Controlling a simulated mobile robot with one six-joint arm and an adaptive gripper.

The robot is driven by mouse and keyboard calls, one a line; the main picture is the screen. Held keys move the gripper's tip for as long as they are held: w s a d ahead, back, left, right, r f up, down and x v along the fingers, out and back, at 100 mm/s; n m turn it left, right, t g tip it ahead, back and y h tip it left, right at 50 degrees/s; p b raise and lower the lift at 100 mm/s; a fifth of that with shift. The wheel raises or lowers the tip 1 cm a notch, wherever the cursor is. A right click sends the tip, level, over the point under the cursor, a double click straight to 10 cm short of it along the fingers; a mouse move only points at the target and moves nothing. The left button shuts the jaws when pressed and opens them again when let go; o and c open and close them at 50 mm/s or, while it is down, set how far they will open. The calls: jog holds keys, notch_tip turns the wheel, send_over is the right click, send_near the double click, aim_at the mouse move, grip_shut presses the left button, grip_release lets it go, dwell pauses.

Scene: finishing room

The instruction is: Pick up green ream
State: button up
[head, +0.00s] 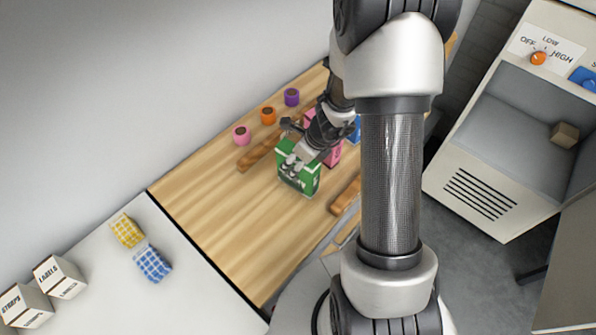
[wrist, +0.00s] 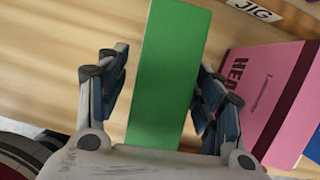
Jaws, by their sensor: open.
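The green ream (head: 298,170) stands on the wooden table (head: 215,210), seen in the head view beneath my gripper. In the wrist view the green ream (wrist: 168,75) shows as a plain green face reaching down between my gripper's fingers. My gripper (wrist: 158,92) is open, with one finger on each side of the ream. A gap shows at the left finger; the right finger is close to the ream's edge, and I cannot tell if it touches. In the head view my gripper (head: 298,145) partly hides the ream's top.
A pink ream (wrist: 270,100) stands close on the right, with a blue one (wrist: 312,145) beyond it. Pink (head: 242,134), orange (head: 268,115) and purple (head: 292,97) cups line the back edge. Brown wooden pieces (head: 258,155) lie nearby. The table's left part is clear.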

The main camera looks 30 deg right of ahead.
jog(key=shift+f+b, duration=0.2)
jog(key=shift+b, duration=0.1)
dwell(0.4)
grip_shut()
dwell(0.8)
dwell(0.4)
